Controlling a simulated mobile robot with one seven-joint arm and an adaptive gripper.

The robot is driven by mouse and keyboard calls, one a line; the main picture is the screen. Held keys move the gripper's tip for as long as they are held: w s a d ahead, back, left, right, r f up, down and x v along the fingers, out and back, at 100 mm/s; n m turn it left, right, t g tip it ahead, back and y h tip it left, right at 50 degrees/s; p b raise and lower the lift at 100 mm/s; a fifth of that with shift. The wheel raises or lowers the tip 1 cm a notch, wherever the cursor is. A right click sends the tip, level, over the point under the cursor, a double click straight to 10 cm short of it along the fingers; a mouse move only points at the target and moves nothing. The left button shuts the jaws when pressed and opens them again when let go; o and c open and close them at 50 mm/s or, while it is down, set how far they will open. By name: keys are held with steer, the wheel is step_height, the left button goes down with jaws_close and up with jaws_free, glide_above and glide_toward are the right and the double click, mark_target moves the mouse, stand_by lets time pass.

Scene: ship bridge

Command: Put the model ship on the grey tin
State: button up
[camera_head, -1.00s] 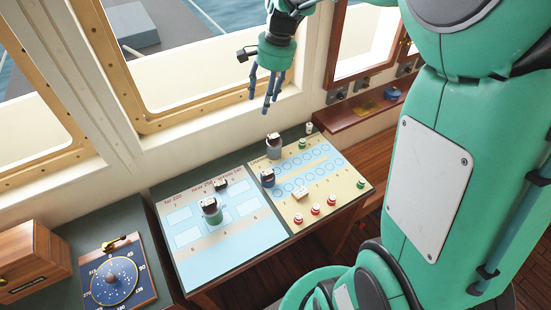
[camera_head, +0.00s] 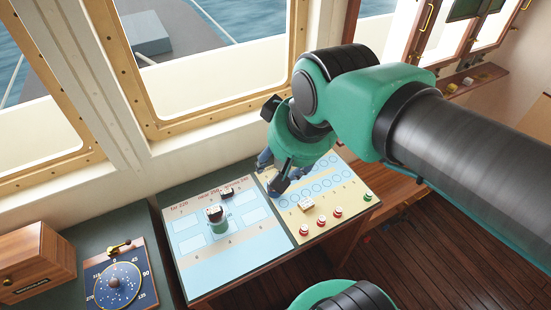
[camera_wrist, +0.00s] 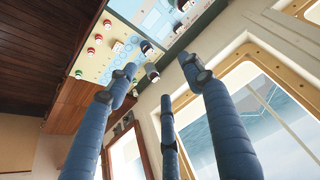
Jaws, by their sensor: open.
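My gripper (camera_head: 281,174) is open and empty, its blue fingers spread over the upper part of the yellow board. In the wrist view, my gripper (camera_wrist: 157,78) points toward the board. I cannot tell whether any finger touches either tin.
A green tin (camera_head: 219,227) with a dark-and-white piece on top stands on the blue board (camera_head: 215,268). A pale block (camera_head: 306,204) and several red and green buttons (camera_head: 304,229) sit on the yellow board (camera_head: 345,188). A compass panel (camera_head: 118,284) and wooden box (camera_head: 35,261) are left.

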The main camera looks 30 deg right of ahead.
steer(key=shift+s+a+f+n, duration=0.15)
steer(key=shift+s+f+n, duration=0.1)
steer(key=shift+s, duration=0.35)
steer(key=shift+s+a+f+n, duration=0.1)
steer(key=shift+s+n, duration=0.15)
steer(key=shift+s, duration=0.3)
step_height(320, 180, down, 10)
steer(key=b, duration=1)
